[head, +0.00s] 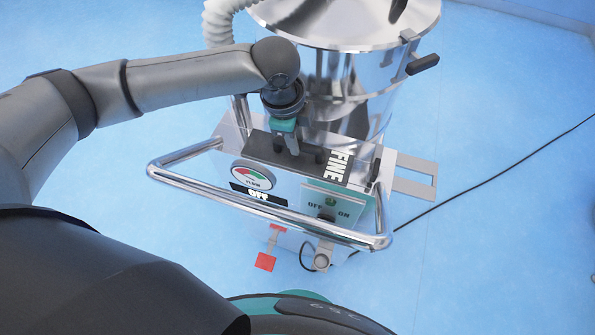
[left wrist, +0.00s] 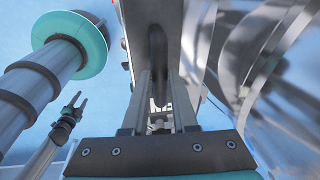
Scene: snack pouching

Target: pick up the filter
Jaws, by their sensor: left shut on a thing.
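The filter (head: 264,149) is a dark, flat-topped piece with a white "FINE" label, set in the top of the machine's front box. My left gripper (head: 292,150) points down onto its dark top and is shut on it. In the left wrist view, the fingers (left wrist: 158,104) close around a dark bar-like part of the filter (left wrist: 157,48). The fingers hide part of what they grip. My right gripper (left wrist: 78,102) shows small in the left wrist view, with its two fingers apart and nothing between them.
A shiny steel drum (head: 345,75) with a pale hose (head: 218,22) stands behind the box. A chrome handlebar (head: 270,208) surrounds the front panel, which has a gauge (head: 253,176) and a switch plate (head: 332,201). A black cable (head: 480,165) crosses the open blue floor at right.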

